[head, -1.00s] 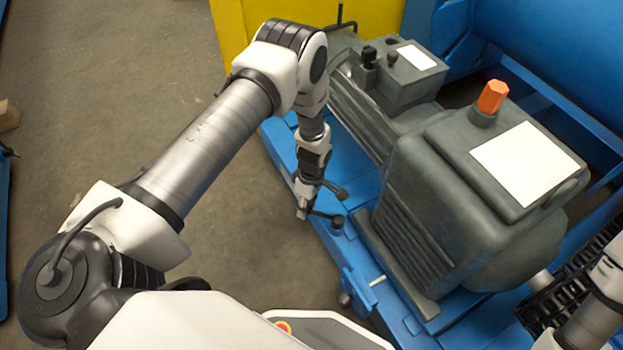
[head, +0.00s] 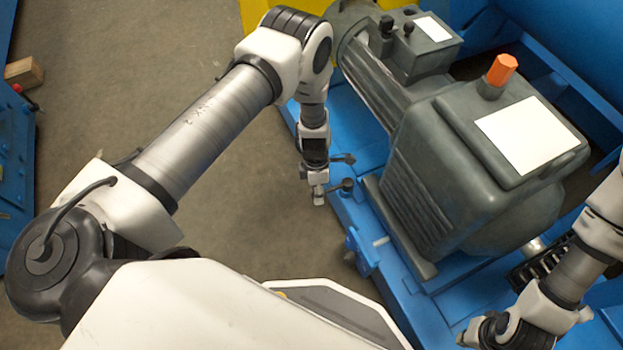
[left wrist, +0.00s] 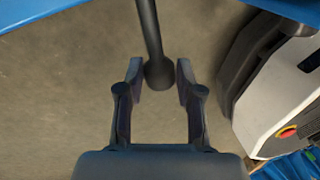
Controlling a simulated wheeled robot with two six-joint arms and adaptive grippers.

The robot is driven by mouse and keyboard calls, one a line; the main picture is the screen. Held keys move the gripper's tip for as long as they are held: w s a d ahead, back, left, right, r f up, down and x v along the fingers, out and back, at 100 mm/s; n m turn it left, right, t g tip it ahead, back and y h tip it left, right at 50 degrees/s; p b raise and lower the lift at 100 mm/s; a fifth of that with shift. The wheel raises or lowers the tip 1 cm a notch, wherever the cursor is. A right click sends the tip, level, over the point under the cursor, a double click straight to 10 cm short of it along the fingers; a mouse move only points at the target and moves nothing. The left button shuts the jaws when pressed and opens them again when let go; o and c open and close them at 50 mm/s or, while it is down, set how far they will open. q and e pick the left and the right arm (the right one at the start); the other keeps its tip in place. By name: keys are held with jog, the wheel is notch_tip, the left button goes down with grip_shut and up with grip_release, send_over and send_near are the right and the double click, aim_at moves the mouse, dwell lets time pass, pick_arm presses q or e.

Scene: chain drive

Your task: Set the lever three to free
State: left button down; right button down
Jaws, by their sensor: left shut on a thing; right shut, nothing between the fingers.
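My left gripper (head: 318,196) is at the near left edge of the blue machine frame (head: 345,217), pointing down. It is shut on a dark lever (head: 347,184) whose thick round end (left wrist: 159,74) lies between the two fingers in the left wrist view. The lever's rod (left wrist: 149,28) runs up toward the blue frame there. A second dark handle-like part (head: 343,158) lies just behind the gripper in the head view. No number or position marking can be read on the lever. My right arm shows at the lower right, but its fingers cannot be seen.
A grey gear motor (head: 435,175) with an orange cap (head: 502,70) stands on the frame, close to the right of the lever. A dark chain (head: 525,271) runs near my right arm. The floor (head: 245,185) left of the frame is open.

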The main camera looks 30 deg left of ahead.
pick_arm(q)
jog(key=shift+s+d+n, duration=0.15)
jog(key=shift+d+n, duration=0.05)
jog(key=shift+n, duration=0.2)
jog(key=c, duration=0.7)
grip_release()
jog(key=shift+d, duration=0.1)
jog(key=shift+c, duration=0.2)
jog(key=shift+r, duration=0.1)
notch_tip(320, 180, up, 12)
jog(key=w+a, duration=0.1)
jog(key=shift+w+a+f, duration=0.25)
jog(key=shift+w+a, duration=0.05)
jog(key=shift+w, duration=0.05)
